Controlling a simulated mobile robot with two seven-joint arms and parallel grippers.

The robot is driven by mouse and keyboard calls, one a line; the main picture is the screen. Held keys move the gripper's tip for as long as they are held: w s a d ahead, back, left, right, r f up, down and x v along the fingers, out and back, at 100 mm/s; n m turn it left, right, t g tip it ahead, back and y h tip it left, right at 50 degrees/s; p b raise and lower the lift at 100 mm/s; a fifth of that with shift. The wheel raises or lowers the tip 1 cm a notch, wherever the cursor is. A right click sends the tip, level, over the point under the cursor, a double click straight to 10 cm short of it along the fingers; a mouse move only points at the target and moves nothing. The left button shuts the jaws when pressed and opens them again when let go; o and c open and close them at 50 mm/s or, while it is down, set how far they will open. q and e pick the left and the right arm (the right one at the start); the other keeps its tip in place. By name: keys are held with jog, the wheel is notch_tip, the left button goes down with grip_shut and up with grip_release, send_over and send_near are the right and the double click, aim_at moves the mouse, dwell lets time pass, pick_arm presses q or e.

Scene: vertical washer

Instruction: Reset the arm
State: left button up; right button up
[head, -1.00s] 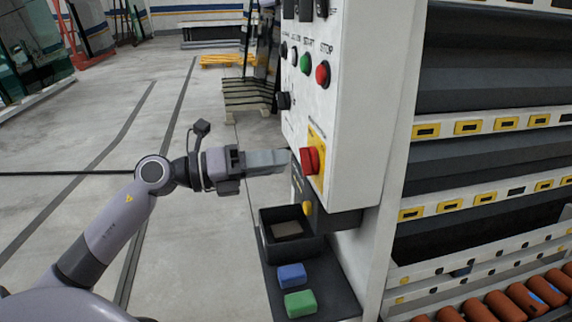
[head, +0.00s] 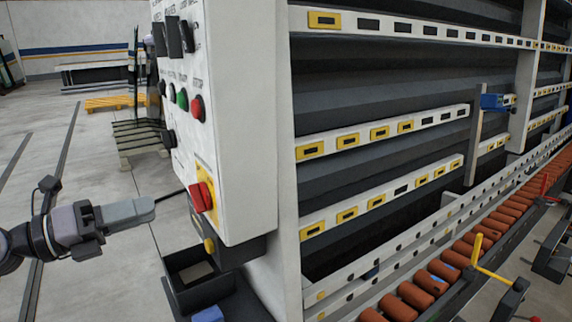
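My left gripper (head: 128,213) is at the lower left in the head view, pointing right toward the white control panel (head: 235,120). Its grey fingers appear together, with nothing seen between them. The fingertips are apart from the panel, left of the red knob (head: 201,196) on its yellow plate. My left arm is extended in from the left edge. My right gripper is not in the view.
A dark open bin (head: 190,283) and a blue block (head: 208,314) are below the panel. To the right, the washer has slatted rails and a row of orange rollers (head: 415,294). A pallet (head: 138,138) stands behind.

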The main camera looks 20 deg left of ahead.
pick_arm(q)
notch_tip(320, 180, down, 16)
jog(key=s+a+n+t+y, duration=0.1)
jog(key=s+a+n+y, duration=0.15)
jog(key=n+y, duration=2.1)
jog(key=s+d+f+n+g+h, duration=0.9)
jog(key=s+d+f+g+h, duration=0.25)
jog(key=s+d+f, duration=0.35)
jog(key=w+d+f+t+h+p, duration=0.2)
jog(key=w+f+t, duration=0.2)
jog(key=f+t, duration=0.2)
jog(key=shift+w+d+f+t+h, duration=0.15)
jog(key=shift+w+f+t+h, duration=0.2)
jog(key=shift+t, duration=0.3)
